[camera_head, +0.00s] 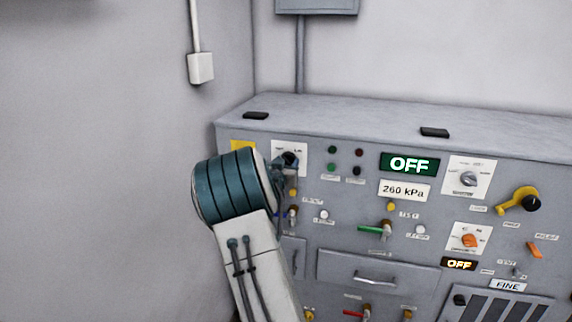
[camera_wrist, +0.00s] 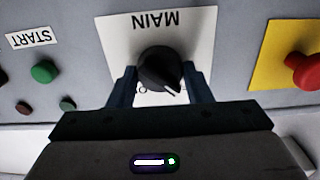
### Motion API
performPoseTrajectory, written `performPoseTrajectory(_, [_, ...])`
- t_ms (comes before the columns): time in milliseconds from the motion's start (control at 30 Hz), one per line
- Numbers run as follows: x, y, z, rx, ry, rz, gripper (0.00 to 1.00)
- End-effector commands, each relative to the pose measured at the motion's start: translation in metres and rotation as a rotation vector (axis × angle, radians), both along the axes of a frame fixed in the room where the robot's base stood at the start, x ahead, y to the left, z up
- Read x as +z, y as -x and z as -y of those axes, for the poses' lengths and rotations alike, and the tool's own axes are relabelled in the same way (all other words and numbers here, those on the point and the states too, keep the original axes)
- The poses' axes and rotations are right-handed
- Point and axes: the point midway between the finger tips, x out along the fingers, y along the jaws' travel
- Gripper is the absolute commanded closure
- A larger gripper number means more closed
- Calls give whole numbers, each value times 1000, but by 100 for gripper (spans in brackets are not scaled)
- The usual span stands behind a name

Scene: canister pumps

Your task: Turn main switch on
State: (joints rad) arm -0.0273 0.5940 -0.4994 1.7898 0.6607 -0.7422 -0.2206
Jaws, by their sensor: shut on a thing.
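The main switch is a black rotary knob on a white plate marked MAIN. In the wrist view the knob (camera_wrist: 160,70) sits between the two fingers of my gripper (camera_wrist: 160,82), which is shut on it. The wrist picture shows the plate upside down, and the knob's pointer slants toward the lower right there. In the head view the main switch (camera_head: 289,158) shows at the panel's upper left, and my gripper (camera_head: 284,168) reaches it from the left. My arm hides part of the panel around it. A green display (camera_head: 409,164) reads OFF.
A red button (camera_wrist: 305,70) on a yellow plate stands close beside the switch. A green START button (camera_wrist: 44,71) is on the other side. A yellow-handled lever (camera_head: 519,199), a green-handled valve (camera_head: 374,230) and a drawer handle (camera_head: 375,279) stick out farther along the panel.

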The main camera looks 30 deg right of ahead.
Motion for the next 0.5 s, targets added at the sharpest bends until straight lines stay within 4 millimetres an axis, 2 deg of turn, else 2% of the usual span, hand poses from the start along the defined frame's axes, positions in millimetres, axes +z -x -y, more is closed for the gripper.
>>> performPoseTrajectory(267, [-3,0,0,-1,-38,46,78])
performPoseTrajectory(500, [-6,0,0,0,-144,168,78])
